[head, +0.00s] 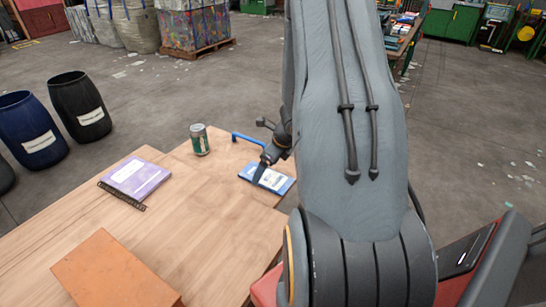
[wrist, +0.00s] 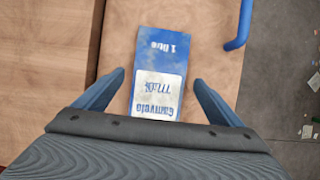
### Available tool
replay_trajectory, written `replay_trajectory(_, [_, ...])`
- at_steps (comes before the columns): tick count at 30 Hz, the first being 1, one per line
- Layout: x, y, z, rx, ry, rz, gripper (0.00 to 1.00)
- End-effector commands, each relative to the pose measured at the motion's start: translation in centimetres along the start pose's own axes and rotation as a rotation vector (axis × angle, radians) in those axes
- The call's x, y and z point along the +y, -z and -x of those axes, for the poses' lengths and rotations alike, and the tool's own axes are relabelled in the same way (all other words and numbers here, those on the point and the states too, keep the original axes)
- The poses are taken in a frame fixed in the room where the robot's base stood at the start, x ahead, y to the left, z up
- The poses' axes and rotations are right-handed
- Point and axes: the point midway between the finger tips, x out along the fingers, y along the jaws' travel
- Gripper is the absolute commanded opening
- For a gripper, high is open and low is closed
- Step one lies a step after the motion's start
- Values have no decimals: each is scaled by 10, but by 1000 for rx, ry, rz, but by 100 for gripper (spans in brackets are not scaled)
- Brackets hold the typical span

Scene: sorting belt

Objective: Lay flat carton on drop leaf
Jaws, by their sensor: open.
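The flat carton (head: 278,184) is blue and white with printed lettering. It lies flat on the drop leaf (head: 222,160), near the leaf's outer edge. In the wrist view the carton (wrist: 160,60) lies on the pale wooden leaf (wrist: 118,35), to the right of the seam. My gripper (head: 262,176) is at the carton, pointing down. In the wrist view its open fingers (wrist: 159,80) stand on either side of the carton's near part, with gaps visible.
A green can (head: 199,140) stands on the leaf's far side, near a blue bar handle (head: 248,138). A purple notebook (head: 138,178) and an orange-brown flat piece (head: 112,270) lie on the main table (head: 190,235). Dark blue (head: 30,130) and black (head: 80,106) barrels stand beyond.

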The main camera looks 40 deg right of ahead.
Motion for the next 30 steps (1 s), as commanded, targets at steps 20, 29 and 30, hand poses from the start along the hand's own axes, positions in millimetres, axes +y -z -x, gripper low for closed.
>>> replay_trajectory(20, [5, -3, 103, 3, -6, 35, 90])
replay_trajectory(29, [108, -42, 126, 54, -120, 825, 90])
replay_trajectory(30, [126, -45, 131, 61, -143, 971, 90])
